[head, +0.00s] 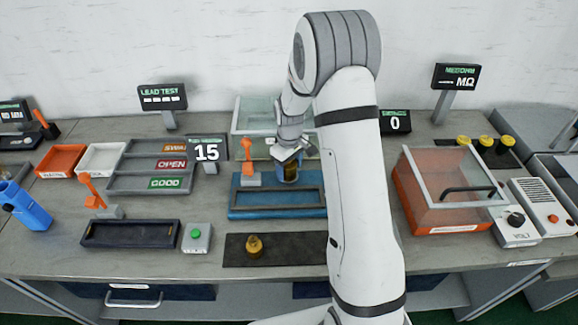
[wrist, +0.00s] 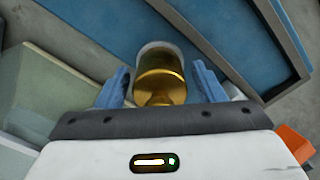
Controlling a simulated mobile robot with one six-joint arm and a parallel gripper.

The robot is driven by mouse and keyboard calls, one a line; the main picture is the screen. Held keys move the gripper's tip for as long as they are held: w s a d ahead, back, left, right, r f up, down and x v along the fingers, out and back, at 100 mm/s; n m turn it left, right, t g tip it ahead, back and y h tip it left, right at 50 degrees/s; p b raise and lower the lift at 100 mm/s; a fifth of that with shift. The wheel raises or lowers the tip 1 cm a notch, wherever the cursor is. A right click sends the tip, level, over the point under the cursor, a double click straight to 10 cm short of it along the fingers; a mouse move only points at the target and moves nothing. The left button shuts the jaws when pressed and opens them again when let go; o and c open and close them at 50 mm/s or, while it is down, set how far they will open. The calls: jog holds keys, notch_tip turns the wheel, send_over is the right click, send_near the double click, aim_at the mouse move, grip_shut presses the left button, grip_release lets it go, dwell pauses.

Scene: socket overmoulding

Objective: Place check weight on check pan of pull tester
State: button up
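A brass check weight with a knob (wrist: 160,78) stands between the blue fingers of my gripper (wrist: 160,90) in the wrist view. A narrow gap shows on each side of it, so the fingers look open around it. A pale round rim, likely the check pan (wrist: 158,46), shows just beyond the weight. In the head view my gripper (head: 288,168) is low over the blue pull tester (head: 250,212), right of its orange lever (head: 248,150). My arm hides part of the tester. Another brass weight (head: 254,246) stands on a dark mat in front.
The dark mat (head: 290,255) lies before the tester. A green-button box (head: 196,238) and black tray (head: 130,235) are to the left, with sorting bins (head: 150,165) behind. A clear-lidded orange box (head: 450,190) stands right. Displays read 15 (head: 207,152) and 0 (head: 395,123).

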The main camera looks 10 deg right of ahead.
jog(key=shift+o, duration=0.5)
jog(key=shift+r, duration=0.1)
jog(key=shift+r, duration=0.3)
notch_tip(320, 180, up, 11)
jog(key=shift+r+b, duration=0.1)
jog(key=shift+b, duration=0.3)
jog(key=s+r+m+t, duration=0.1)
jog(key=s+r+m, duration=0.2)
jog(key=s+r, duration=0.75)
jog(key=s+f+m+t, duration=0.1)
jog(key=s+m+t, duration=0.1)
jog(key=s, duration=1.5)
jog(key=shift+a+m, duration=0.15)
jog(key=shift+m, duration=0.75)
